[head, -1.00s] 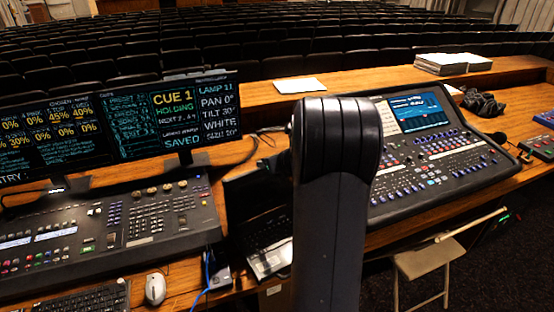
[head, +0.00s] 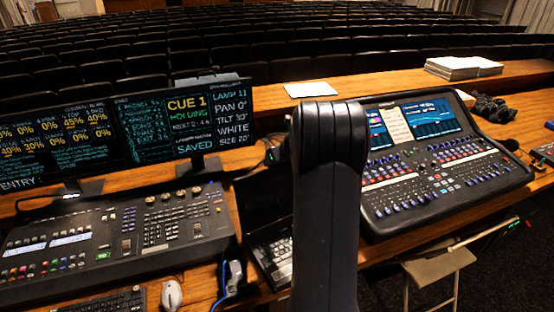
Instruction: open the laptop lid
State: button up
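A dark laptop stands on the wooden desk between the two consoles. Its keyboard base (head: 272,258) shows beside my arm, and a dark panel, seemingly its lid (head: 260,205), rises behind the keys. My dark arm link covers the laptop's right side, so the lid's full outline and exact angle cannot be told. My gripper is out of view, so its place relative to the laptop cannot be seen.
A lighting console (head: 115,232) and two lit monitors (head: 185,125) are left of the laptop. A mixing console (head: 440,165) is right. A mouse (head: 172,295) and a blue cable (head: 222,285) lie at the front. A folding chair (head: 440,265) stands at right.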

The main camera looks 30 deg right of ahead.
jog(key=shift+w+r, duration=0.15)
jog(key=shift+r, duration=0.2)
jog(key=o, duration=1.4)
jog(key=shift+f, duration=0.25)
jog(key=b+v, duration=0.2)
jog(key=v, duration=0.9)
jog(key=shift+a, duration=0.1)
jog(key=p+x, duration=0.2)
jog(key=x, duration=0.9)
jog(key=shift+f, duration=0.1)
jog(key=shift+s, duration=0.2)
